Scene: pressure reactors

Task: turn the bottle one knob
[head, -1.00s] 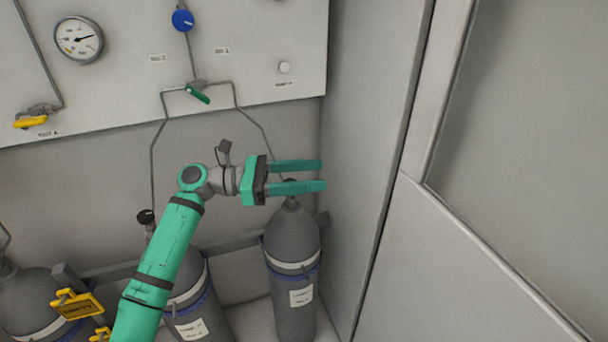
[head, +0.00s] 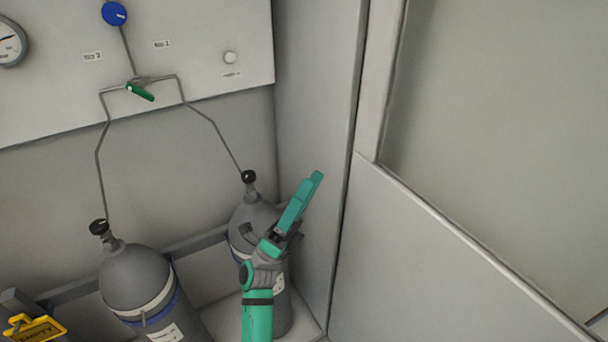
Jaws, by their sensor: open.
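The right gas bottle (head: 256,214) is grey and upright, with a black knob (head: 248,176) on its neck. My wrist hides part of the right bottle. The left bottle (head: 137,270) also has a black knob (head: 99,227).
A green-handled valve (head: 140,92) and a blue knob (head: 114,13) are on the panel above. The grey side wall (head: 310,120) stands close to the gripper on the right. A rail (head: 195,240) runs behind the bottles.

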